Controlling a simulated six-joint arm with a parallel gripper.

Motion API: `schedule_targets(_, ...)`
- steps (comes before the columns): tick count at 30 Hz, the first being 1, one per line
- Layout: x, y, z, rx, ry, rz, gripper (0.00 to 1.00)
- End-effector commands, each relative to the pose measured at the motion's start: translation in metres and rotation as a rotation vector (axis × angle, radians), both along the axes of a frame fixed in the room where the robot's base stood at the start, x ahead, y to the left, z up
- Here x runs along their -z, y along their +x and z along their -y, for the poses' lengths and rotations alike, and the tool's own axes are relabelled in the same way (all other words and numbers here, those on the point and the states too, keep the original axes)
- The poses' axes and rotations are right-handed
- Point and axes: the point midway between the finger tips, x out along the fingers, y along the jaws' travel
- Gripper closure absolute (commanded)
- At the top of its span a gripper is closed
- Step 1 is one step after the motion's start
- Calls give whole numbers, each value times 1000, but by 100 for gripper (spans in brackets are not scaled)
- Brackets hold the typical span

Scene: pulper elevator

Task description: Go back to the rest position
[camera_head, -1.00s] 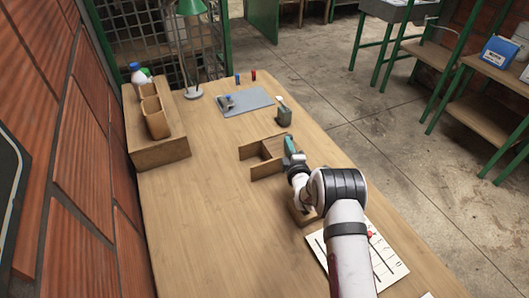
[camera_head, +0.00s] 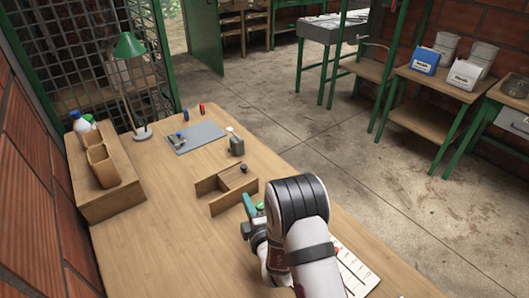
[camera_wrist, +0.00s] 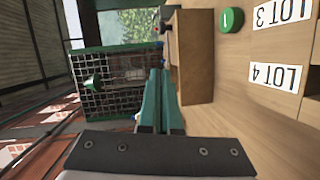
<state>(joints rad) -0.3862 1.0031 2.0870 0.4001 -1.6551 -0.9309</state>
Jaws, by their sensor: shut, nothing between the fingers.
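My gripper (camera_head: 251,208) is in the head view just in front of a small wooden box, above the table (camera_head: 165,225). Its green fingers also show in the wrist view (camera_wrist: 160,85), close together with nothing between them. The small wooden box (camera_head: 232,203) has an open compartment on its left and a dark round knob (camera_head: 243,168) at its right part. My arm hides part of the table and of the white marked sheet (camera_head: 352,272) at the right.
A wooden shelf block (camera_head: 110,203) with containers stands at the left beside the brick wall. A green lamp (camera_head: 130,48), a grey mat (camera_head: 197,138) and a small grey-green container (camera_head: 237,146) stand farther back. The table's left front is clear. LOT 4 (camera_wrist: 276,75) shows in the wrist view.

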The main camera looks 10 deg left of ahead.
Motion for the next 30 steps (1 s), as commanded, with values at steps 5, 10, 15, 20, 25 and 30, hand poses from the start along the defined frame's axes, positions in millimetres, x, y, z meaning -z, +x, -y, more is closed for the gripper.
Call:
schedule_targets(5,-33,17,43,186,180,-252,100)
schedule_targets(10,-72,-33,124,597,535,-760,100)
schedule_targets(15,-101,-167,181,1108,865,-1183,100)
schedule_targets(20,-121,-294,194,1567,1103,-1418,100)
schedule_targets(25,-130,-355,189,1811,1216,-1505,100)
schedule_targets(30,-131,-359,188,1831,1223,-1513,100)
